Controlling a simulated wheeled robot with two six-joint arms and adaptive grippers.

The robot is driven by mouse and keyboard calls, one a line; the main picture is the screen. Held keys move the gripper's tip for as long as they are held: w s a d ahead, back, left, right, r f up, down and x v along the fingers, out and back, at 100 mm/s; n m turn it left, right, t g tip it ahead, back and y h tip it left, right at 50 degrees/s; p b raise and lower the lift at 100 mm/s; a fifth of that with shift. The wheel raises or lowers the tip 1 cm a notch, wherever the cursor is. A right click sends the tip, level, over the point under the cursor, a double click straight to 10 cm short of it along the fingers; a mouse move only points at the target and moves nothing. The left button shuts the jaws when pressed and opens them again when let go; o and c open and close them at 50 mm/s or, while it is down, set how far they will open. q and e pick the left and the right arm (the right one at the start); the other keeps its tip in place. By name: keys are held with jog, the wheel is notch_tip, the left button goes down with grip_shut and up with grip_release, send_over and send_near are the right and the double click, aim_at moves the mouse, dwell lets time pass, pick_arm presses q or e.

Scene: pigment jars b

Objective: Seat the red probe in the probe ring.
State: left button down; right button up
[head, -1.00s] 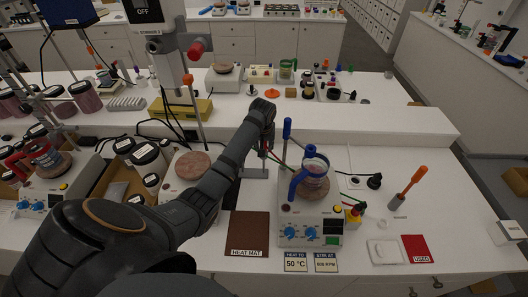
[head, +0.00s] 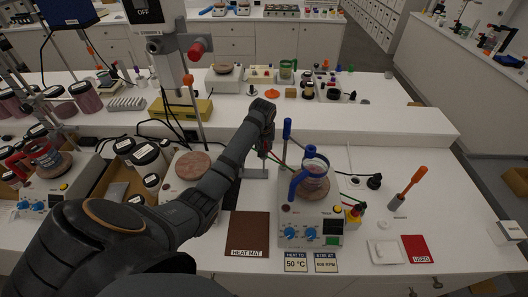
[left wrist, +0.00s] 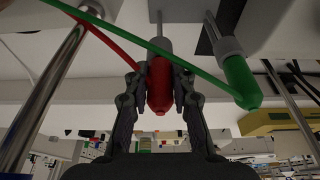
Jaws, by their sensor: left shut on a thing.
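In the left wrist view my left gripper (left wrist: 159,84) is shut on the red probe (left wrist: 159,92), one finger on each side of its red handle. The probe's grey shaft points away from my gripper, toward a dark grey plate (left wrist: 188,10). A green probe (left wrist: 240,80) with a grey collar is to the right of the red one, apart from it. In the head view my arm's wrist (head: 262,115) is behind the left side of the hotplate (head: 312,215), above a grey stand base (head: 255,173). I cannot make out the probe ring or whether the shaft is in it. My right gripper is not in view.
Red and green cables cross close to my gripper. A brown heat mat (head: 249,229) lies in front. Metal posts (left wrist: 45,85) flank my gripper.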

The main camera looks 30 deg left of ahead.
pick_arm(q)
jog(key=shift+r+p, duration=0.5)
jog(key=shift+r, duration=0.3)
